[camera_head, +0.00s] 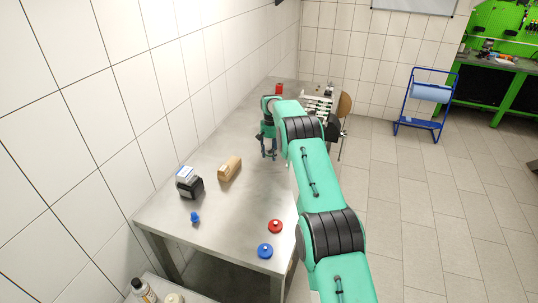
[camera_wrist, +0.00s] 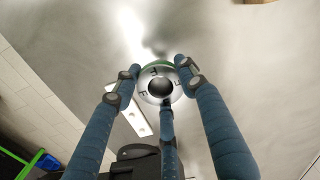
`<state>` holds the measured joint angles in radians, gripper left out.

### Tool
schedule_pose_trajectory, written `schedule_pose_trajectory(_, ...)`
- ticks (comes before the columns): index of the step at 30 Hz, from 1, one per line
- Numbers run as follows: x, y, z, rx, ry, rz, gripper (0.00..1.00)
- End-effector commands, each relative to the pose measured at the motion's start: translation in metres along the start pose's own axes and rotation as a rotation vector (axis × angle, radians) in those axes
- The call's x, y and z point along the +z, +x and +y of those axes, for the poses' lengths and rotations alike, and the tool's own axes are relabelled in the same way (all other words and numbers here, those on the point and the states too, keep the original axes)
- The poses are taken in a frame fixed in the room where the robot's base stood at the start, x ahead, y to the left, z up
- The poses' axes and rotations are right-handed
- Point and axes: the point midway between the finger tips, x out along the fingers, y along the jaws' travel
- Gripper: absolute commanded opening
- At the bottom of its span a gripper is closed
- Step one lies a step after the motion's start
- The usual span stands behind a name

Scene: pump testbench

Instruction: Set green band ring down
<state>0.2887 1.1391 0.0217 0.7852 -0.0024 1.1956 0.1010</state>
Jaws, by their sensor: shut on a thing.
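The green band ring (camera_wrist: 155,92) shows in the wrist view as a round silver face with a dark centre and a strip of green along its upper edge. The blue fingers of my gripper (camera_wrist: 160,80) are closed around it from the sides and from below. The bare metal tabletop lies behind it. In the head view my gripper (camera_head: 268,154) points down over the far half of the metal table (camera_head: 235,205). The ring is too small to make out there. I cannot tell whether it touches the table.
A fixture (camera_head: 318,103) is at the far end. The table's middle is clear.

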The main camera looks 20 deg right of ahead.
Motion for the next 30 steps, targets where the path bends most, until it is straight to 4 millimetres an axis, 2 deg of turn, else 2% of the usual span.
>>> schedule_pose_trajectory(15,-0.033,0.003,-0.004,0.000,0.000,0.001,0.10)
schedule_pose_trajectory(30,-0.044,0.004,-0.005,0.000,0.000,0.000,0.10)
